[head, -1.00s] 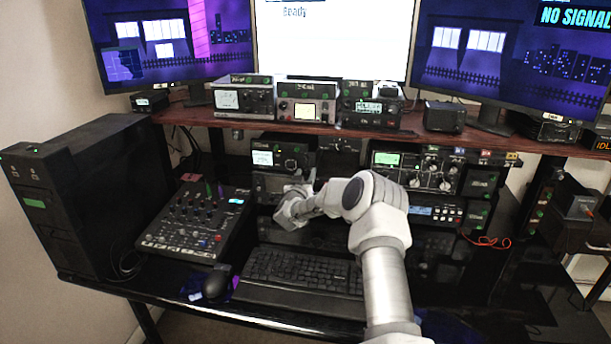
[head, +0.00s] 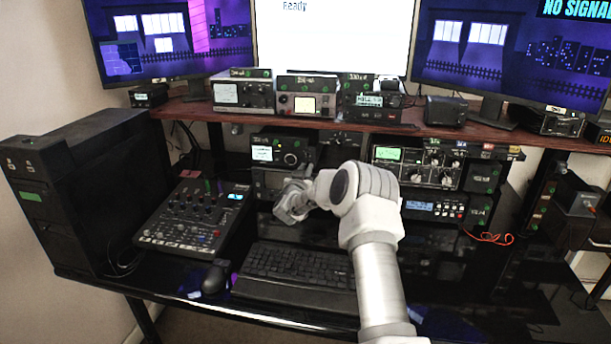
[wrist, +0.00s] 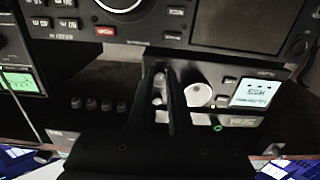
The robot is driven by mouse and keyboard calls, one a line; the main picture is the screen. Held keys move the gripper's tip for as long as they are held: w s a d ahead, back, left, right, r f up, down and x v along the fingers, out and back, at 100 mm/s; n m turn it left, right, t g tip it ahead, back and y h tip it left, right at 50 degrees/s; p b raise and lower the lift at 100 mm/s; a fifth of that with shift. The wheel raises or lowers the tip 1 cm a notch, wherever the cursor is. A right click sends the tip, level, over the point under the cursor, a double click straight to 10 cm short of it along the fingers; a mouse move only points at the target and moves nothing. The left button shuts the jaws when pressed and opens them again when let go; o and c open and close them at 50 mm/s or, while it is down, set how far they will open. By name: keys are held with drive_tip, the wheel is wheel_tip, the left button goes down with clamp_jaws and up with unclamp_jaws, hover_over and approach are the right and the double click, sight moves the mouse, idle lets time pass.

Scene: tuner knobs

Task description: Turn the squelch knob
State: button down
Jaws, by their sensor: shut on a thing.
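A dark radio (head: 271,171) with a lit screen stands under the wooden shelf. It shows upside down in the wrist view, with its white screen (wrist: 255,93) and a large pale round knob (wrist: 198,95). My gripper (wrist: 162,88) is at this radio's front, just left of the pale knob in the wrist view. Its narrow fingers are shut on a small light knob (wrist: 159,84), mostly hidden between them. I cannot read a squelch label. In the head view my gripper (head: 294,198) is in front of the radio, and its fingertips are hard to make out.
A keyboard (head: 295,270) lies below my gripper, with a mixer (head: 190,222) to its left. More radios (head: 430,168) stand to the right. The wooden shelf (head: 225,113) is above. Several small knobs (wrist: 92,104) sit beside my fingers in the wrist view.

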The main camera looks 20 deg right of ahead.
drive_tip(key=shift+m+b, duration=1.6)
drive_tip(key=shift+m, duration=0.2)
drive_tip(key=c, duration=0.8)
unclamp_jaws()
drive_tip(key=shift+c, duration=0.2)
drive_tip(key=p+v, duration=0.1)
drive_tip(key=v, duration=1.6)
drive_tip(key=shift+a, duration=0.2)
drive_tip(key=shift+s, duration=0.15)
